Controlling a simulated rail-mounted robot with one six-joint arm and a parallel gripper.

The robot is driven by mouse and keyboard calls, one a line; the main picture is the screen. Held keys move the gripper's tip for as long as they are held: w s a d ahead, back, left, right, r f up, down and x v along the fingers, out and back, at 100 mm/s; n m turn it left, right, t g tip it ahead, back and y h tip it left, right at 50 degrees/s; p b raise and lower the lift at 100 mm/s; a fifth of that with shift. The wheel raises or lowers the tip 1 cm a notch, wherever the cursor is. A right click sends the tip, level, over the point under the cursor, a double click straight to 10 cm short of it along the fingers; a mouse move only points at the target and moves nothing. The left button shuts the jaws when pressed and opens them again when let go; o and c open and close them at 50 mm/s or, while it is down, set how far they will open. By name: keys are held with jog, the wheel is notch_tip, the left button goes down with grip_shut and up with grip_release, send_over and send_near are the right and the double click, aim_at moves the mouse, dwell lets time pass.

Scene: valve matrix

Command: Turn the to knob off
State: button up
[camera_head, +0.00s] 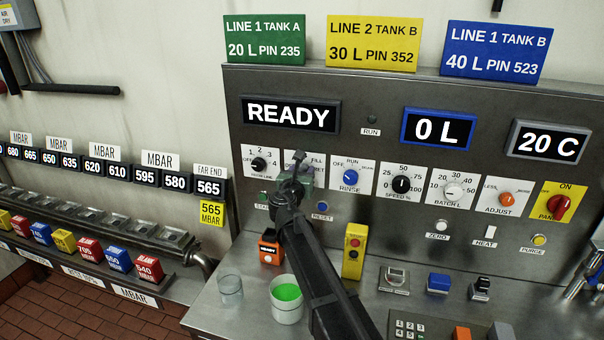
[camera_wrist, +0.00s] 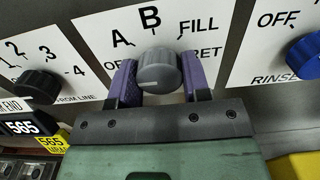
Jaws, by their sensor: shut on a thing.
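The task's knob is a grey round knob (camera_wrist: 158,68) on a white plate (camera_wrist: 205,57) marked A, B, FILL, RET and a partly hidden label starting with O at the left. The white line on its face lies nearly level, toward the left. The purple fingers of my gripper (camera_wrist: 159,80) stand on either side of the knob, shut on it.
A black line knob (camera_head: 258,164) sits to the left and a blue RINSE knob (camera_head: 350,177) to the right. The display (camera_head: 290,115) reads READY.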

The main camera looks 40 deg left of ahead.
jog(key=o, duration=0.9)
jog(key=v, duration=1)
jog(key=shift+s+d, duration=0.15)
jog(key=shift+s, duration=0.25)
